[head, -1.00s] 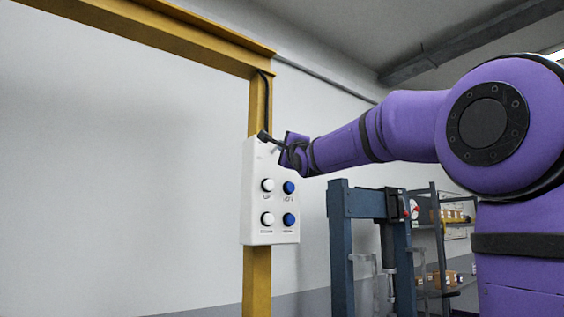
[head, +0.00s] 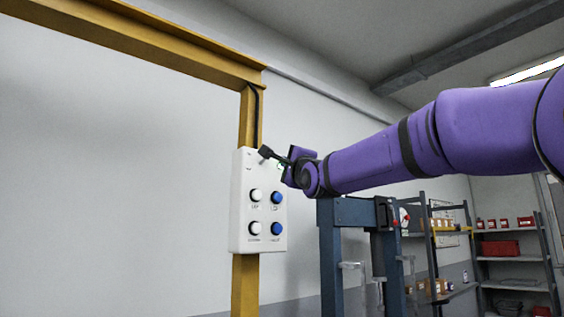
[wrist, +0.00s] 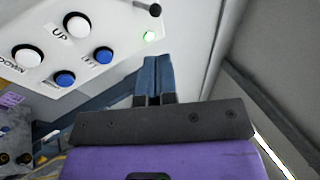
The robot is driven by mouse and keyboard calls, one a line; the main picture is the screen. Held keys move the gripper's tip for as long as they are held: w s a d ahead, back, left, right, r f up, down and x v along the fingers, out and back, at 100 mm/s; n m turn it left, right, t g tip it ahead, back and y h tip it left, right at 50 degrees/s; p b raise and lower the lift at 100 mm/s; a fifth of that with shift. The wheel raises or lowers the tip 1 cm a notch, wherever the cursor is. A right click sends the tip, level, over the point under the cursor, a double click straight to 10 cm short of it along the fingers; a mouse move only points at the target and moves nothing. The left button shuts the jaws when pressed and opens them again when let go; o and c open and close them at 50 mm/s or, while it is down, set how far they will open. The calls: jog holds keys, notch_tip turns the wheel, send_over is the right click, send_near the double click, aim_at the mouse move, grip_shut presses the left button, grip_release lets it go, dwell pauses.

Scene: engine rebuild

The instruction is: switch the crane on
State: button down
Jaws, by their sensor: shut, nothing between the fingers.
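The crane's control box (head: 242,185) is a white panel on a yellow post, ahead of me. It carries white and blue round buttons; in the wrist view the white ones read UP and DOWN. A black lever with a knob (head: 266,153) sticks out near its top; the knob (wrist: 154,9) also shows at the top edge of the wrist view.
A yellow crane beam (head: 150,50) runs overhead to the yellow post (head: 245,285). A blue press frame (head: 331,250) stands right of the box, below my arm. Shelves with boxes (head: 510,248) stand at the far right. The white wall behind is bare.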

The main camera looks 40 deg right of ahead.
jog(key=shift+v, duration=1.2)
